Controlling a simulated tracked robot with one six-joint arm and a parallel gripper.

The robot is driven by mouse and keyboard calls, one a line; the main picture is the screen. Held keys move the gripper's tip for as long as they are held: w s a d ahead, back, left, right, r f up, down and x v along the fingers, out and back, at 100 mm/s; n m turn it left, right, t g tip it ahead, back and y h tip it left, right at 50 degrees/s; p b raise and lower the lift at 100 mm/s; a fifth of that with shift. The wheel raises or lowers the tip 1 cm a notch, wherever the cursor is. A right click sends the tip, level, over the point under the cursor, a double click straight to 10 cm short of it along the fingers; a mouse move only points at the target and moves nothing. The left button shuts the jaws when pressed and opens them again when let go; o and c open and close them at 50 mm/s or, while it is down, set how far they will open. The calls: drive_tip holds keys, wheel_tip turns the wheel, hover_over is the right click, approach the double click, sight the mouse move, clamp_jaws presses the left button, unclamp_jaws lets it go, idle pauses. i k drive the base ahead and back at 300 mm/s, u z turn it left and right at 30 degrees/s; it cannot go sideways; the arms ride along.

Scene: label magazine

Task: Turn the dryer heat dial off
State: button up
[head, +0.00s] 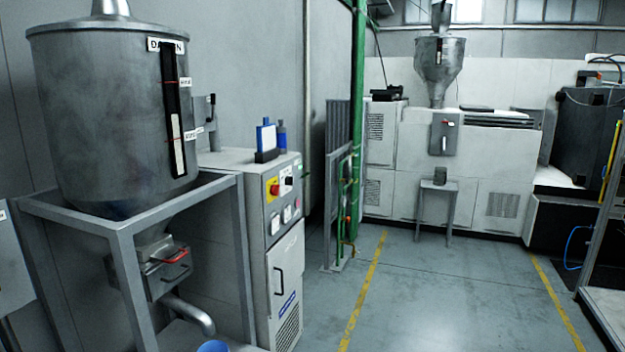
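A white dryer cabinet (284,262) stands left of centre, beside a large grey metal hopper (105,110). The upper front of the cabinet has a small control panel. On it are a red knob on a yellow plate (273,187) and a black round dial (289,181) with a white label above it. The label is too small to read, and I cannot tell which way the dial points. Several white gauges or switches (286,213) sit below them. My gripper is not in view.
A grey frame (130,290) carries the hopper, with a red-handled slide gate (168,262) and spout under it. A green pipe and railing (352,130) stand right of the cabinet. Open grey floor (440,290) with yellow lines lies to the right.

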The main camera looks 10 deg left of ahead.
sight(289, 180)
drive_tip(key=z, duration=0.1)
drive_tip(key=i, duration=1.45)
drive_tip(key=u, duration=0.5)
drive_tip(key=i, duration=0.6)
drive_tip(key=u, duration=1)
drive_tip(key=i, duration=0.7)
drive_tip(key=u, duration=0.45)
